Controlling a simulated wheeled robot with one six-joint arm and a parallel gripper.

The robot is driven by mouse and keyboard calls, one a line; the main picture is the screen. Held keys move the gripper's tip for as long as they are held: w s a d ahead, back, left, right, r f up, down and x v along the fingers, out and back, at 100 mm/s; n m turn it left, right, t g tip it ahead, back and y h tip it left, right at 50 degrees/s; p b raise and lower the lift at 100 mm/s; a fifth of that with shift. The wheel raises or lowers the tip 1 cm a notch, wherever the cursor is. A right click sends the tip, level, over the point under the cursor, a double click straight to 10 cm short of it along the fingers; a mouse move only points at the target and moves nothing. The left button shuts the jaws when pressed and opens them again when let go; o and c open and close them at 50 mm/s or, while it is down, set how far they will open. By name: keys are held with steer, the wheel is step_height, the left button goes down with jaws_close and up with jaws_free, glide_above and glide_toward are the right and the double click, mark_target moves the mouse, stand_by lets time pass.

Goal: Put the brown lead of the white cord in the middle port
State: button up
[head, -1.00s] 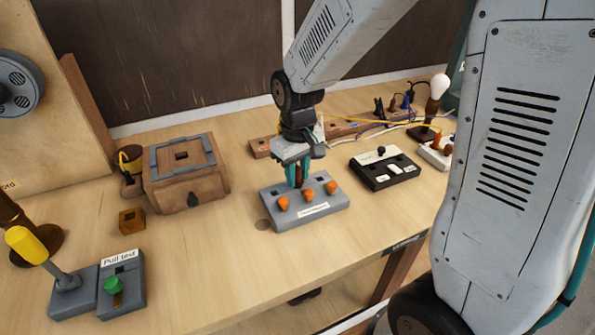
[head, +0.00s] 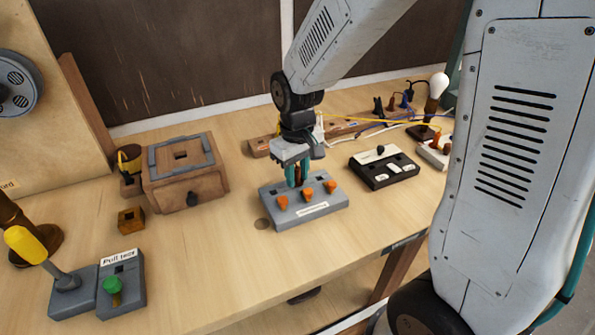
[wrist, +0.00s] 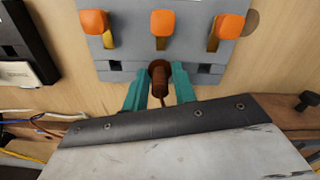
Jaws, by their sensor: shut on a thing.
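The grey terminal block (head: 325,210) sits near the middle of the bench, with orange levers (wrist: 162,23) in a row. In the wrist view its left port (wrist: 115,66) and right port (wrist: 204,68) show as dark square holes. My gripper (head: 297,175) points down at the block's far side. In the wrist view its teal fingers are shut on the brown lead (wrist: 160,76). The lead lines up with the middle lever and covers the middle port. I cannot tell how deep its tip sits. The white cord's run to the lead is mostly hidden.
A black switch block (head: 385,170) stands right of the terminal block. A wooden box (head: 185,175) stands to the left, and the pull test block (head: 120,290) at front left. Wires and a bulb lamp (head: 438,87) lie at back right. The bench front is clear.

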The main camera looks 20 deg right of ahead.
mark_target(297, 168)
steer(key=shift+f, duration=0.4)
steer(key=o, duration=1)
step_height(297, 168, up, 8)
steer(key=shift+f, duration=0.1)
steer(key=s+d+r+m, duration=0.1)
steer(key=s+r, duration=0.3)
steer(key=s, duration=0.7)
steer(key=s+d+r+m+t, duration=0.1)
steer(key=s+r, duration=0.3)
steer(key=s, duration=0.7)
steer(key=shift+d+r+m, duration=0.15)
steer(key=shift+d+m, duration=0.35)
steer(key=shift+d, duration=0.1)
